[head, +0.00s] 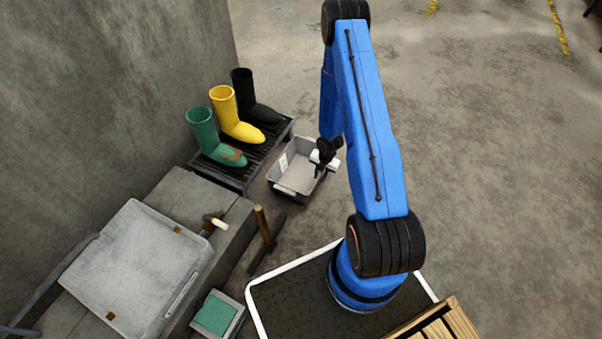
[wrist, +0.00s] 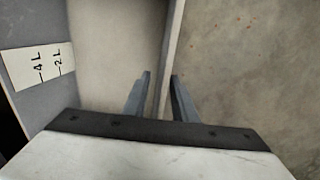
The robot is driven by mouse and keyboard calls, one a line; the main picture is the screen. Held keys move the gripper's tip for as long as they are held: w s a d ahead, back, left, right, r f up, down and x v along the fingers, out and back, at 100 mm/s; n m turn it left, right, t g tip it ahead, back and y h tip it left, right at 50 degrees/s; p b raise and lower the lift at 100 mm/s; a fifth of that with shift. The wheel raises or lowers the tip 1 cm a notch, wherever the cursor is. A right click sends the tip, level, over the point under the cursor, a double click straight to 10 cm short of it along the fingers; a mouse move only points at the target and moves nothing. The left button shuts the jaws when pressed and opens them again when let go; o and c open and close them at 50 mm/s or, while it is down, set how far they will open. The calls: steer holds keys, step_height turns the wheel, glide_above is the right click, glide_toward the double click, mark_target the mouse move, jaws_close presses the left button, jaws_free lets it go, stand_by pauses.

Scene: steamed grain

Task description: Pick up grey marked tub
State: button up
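The grey tub (head: 286,186) stands on the concrete floor beside a low rack. It is an open box with a white label on its inner left side, and it looks empty. In the wrist view the tub (wrist: 173,32) shows its label, marked 4L and 2L, at the left. My gripper (wrist: 160,78) is open, with one finger inside the tub and one outside, around its right wall. A small gap shows between the left finger and the wall; I cannot tell if the right finger touches. In the head view my gripper (head: 319,170) is at the tub's right rim.
A dark slatted rack (head: 237,172) holds green, yellow and black boots left of the tub. A concrete block (head: 190,200) carries a pale lid-like panel (head: 140,265) and a mallet (head: 214,222). A wooden-handled tool (head: 264,228) is nearer me. Floor right of the tub is clear.

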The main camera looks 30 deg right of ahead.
steer(key=shift+f, duration=0.4)
jaws_close()
stand_by(1.2)
